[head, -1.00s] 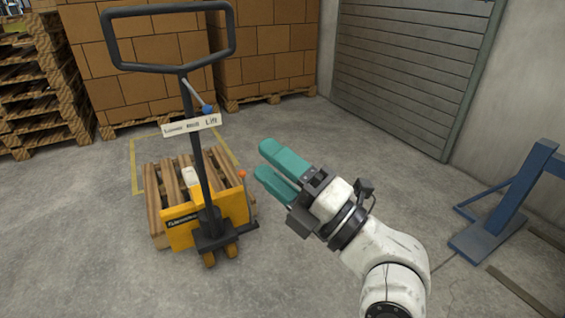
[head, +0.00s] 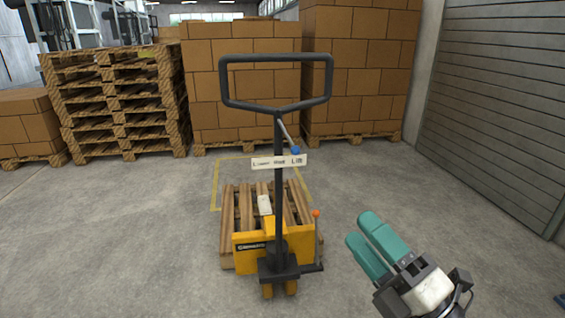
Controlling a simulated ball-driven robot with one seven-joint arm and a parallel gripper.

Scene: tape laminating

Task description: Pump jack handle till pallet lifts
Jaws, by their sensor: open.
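The pallet jack stands in the middle of the head view, with a yellow body (head: 300,248) and a black loop handle (head: 276,57) on an upright black post.
A short lever with an orange knob (head: 316,213) stands at the jack's right side. Yellow floor lines (head: 215,185) mark an area behind it. Stacked pallets (head: 120,100) and box stacks (head: 245,85) stand at the back. A shutter (head: 500,100) is at right. Floor around the jack is clear.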

